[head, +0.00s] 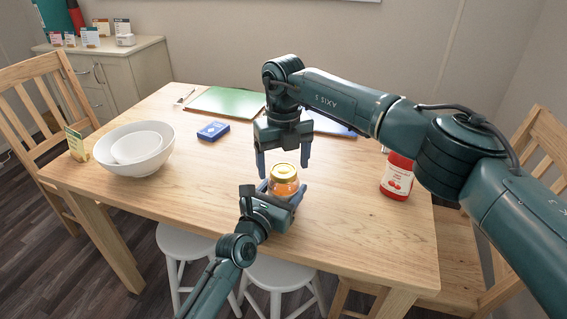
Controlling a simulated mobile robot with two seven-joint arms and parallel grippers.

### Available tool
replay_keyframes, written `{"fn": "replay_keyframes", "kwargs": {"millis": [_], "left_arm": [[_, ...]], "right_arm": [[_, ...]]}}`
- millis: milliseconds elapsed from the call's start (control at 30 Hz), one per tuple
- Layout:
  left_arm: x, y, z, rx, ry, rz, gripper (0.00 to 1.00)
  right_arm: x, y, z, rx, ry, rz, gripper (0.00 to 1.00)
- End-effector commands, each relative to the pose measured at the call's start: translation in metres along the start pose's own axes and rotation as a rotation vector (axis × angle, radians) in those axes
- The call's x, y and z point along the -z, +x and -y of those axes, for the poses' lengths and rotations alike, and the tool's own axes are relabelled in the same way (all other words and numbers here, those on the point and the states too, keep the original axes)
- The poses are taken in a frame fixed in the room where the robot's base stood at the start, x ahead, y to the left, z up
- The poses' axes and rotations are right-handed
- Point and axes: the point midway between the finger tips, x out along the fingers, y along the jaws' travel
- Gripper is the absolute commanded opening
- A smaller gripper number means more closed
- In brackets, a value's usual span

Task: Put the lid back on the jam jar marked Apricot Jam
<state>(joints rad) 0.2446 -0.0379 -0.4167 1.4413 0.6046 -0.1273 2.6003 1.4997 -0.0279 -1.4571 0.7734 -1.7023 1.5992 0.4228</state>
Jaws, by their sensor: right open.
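A glass jar with orange contents (284,188) stands upright on the table near its front edge. A gold-coloured lid (284,171) sits on top of its mouth and looks level; I cannot tell if it is screwed down. The jar's label is hidden from here. My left gripper (281,190) reaches in from the front, its fingers closed around the jar's sides. My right gripper (285,162) points down just above and behind the jar. It is open and empty, one finger to each side of the lid, apart from it.
A red jar (397,178) stands to the right, below my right arm. White bowls (150,165), a small card (76,144), a blue box (213,130), a green mat (225,102) and a blue flat item (334,124) lie around. The table's left middle is clear.

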Motion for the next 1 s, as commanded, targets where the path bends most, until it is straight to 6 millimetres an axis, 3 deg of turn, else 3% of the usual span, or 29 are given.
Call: {"fn": "replay_keyframes", "kwargs": {"millis": [500, 700, 967, 1000], "left_arm": [[0.001, 0.000, 0.000, 0.000, 0.001, -0.002, 0.00], [0.001, 0.000, 0.000, 0.000, 0.001, -0.002, 0.00], [0.001, 0.000, 0.000, 0.000, 0.001, -0.002, 0.00], [0.001, 0.000, 0.000, 0.000, 0.001, -0.002, 0.63]], "right_arm": [[0.000, -0.099, -0.001, 0.000, 0.000, 0.003, 0.79], [0.000, -0.114, 0.000, 0.000, 0.001, 0.001, 0.79], [0.000, -0.115, 0.000, 0.000, 0.000, 0.001, 0.79], [0.000, -0.114, 0.000, 0.000, 0.000, 0.001, 0.79]]}}
